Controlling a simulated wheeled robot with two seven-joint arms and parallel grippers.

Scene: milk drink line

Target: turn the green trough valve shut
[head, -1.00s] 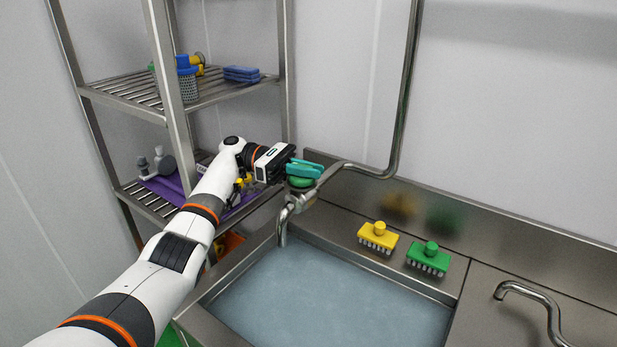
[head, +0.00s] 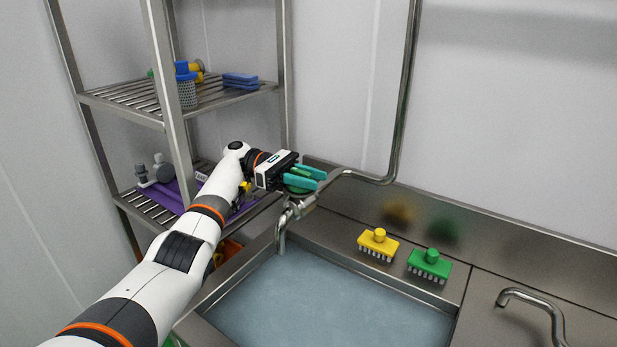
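The green trough valve (head: 297,190) sits on the pipe at the back left corner of the water-filled trough (head: 370,273), above the tap spout (head: 281,236). Only part of it shows, beneath my fingers. My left gripper (head: 316,178) is at the valve, its two teal fingers lying a little apart over it. I cannot tell whether they press on the handle or are just around it. My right gripper is not in view.
A yellow brush (head: 378,244) and a green brush (head: 429,263) stand on the ledge behind the trough. A second tap (head: 535,301) is at the right. A metal rack (head: 178,110) with parts stands at the left. A steel pipe (head: 403,100) rises along the wall.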

